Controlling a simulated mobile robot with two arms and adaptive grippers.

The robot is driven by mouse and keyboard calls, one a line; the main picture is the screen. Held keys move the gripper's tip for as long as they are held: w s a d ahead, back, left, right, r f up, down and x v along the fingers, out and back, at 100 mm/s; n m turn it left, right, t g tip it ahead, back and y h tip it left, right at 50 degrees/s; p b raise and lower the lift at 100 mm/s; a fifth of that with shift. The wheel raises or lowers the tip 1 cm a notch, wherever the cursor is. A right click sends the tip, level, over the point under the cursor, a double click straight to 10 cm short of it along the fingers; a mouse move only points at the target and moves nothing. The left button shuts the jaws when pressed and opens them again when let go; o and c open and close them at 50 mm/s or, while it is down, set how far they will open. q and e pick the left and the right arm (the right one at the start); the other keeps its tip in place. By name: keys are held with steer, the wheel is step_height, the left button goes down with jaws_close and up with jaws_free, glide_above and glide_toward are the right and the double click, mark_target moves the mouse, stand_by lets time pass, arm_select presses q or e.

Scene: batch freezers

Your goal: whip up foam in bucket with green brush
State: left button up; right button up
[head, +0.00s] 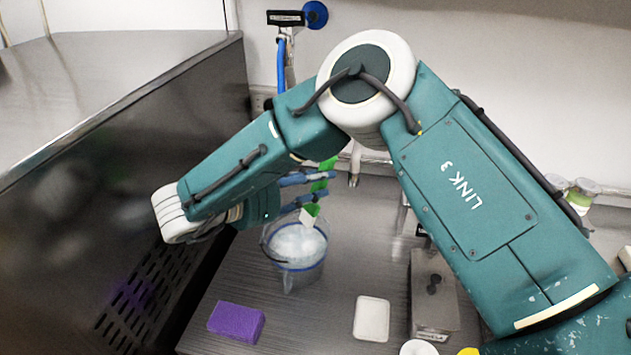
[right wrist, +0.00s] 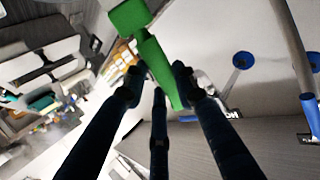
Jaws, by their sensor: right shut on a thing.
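The green brush (head: 326,166) is held in my right gripper (head: 317,187), whose dark blue fingers close around its handle. Its pale head points down at the rim of the clear bucket (head: 291,271), and I cannot tell whether it touches the foam. The bucket stands upright on the counter with a blue band and whitish foam (head: 296,243) in it. In the right wrist view the green brush (right wrist: 152,55) lies across the fingers of the right gripper (right wrist: 160,80), and the bucket does not show. My left gripper is not in view.
A purple sponge (head: 236,322) and a white dish (head: 371,319) lie in front of the bucket on the ribbed counter (head: 318,318). A metal box (head: 432,300) stands right. A steel wall (head: 115,200) rises left. A blue hose (head: 281,66) hangs behind.

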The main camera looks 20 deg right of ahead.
mark_target(326, 159)
steer(key=shift+r+p, duration=1.65)
steer(key=shift+r, duration=0.9)
